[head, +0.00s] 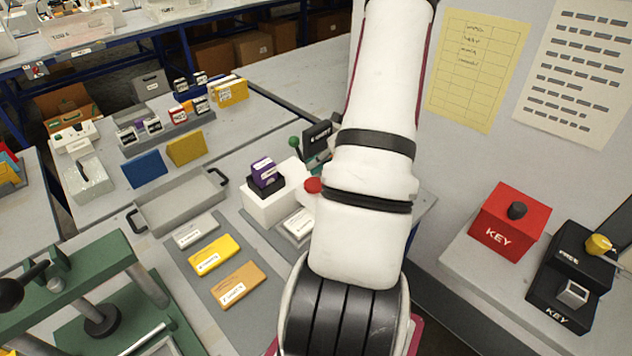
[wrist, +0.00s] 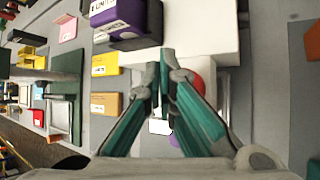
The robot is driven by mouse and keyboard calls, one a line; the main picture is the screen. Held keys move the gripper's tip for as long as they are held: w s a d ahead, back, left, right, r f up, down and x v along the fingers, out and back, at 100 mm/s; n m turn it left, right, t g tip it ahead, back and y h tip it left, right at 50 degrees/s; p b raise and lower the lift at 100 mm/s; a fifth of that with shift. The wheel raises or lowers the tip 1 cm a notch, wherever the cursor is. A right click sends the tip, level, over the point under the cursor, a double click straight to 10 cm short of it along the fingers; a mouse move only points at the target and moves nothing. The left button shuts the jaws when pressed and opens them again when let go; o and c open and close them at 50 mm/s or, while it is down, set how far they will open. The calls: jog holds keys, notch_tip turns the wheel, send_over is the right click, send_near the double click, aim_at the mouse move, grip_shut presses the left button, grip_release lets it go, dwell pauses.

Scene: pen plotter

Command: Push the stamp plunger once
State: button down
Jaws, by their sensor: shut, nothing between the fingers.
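A white stamp machine (head: 268,207) stands on the table in the head view, with a purple block (head: 264,171) on a black holder on top. A red round knob (head: 314,185), which looks like the plunger, sticks out at its right side beside my arm. In the wrist view the white machine (wrist: 205,28) fills the top middle and the red knob (wrist: 197,82) is partly hidden behind my right finger. My gripper (wrist: 164,58) is shut and empty, its tips at the machine's edge near the knob. I cannot tell whether they touch.
A white labelled block (head: 299,223) lies in front of the machine. Yellow (head: 214,255) and orange (head: 237,285) blocks lie on a grey mat. A green press (head: 85,290) stands at lower left, a red KEY box (head: 508,222) at right. A grey tray (head: 180,205) lies left.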

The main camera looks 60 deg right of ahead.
jog(key=shift+s+r+p, duration=0.1)
jog(key=shift+r+p, duration=0.7)
jog(key=shift+r, duration=0.95)
jog(key=w+a+r+n+g+y, duration=0.15)
jog(key=w+a+r+n, duration=0.25)
jog(key=a+r+n, duration=0.7)
jog(key=w+a+r+n+g+h, duration=0.1)
jog(key=w+a+r+n+g, duration=0.2)
jog(key=a+r+n, duration=0.65)
jog(key=s+a+r+n+h, duration=0.1)
jog(key=s+a+r+n, duration=0.2)
jog(key=a+n, duration=0.6)
jog(key=s+a+r+n+t+h, duration=0.1)
jog(key=s+a+r+n+h, duration=0.1)
jog(key=s+a+n, duration=0.6)
jog(key=a+r+n, duration=0.1)
jog(key=a+n, duration=0.1)
jog(key=n, duration=0.2)
jog(key=shift+s, duration=0.25)
jog(key=shift+r, duration=0.15)
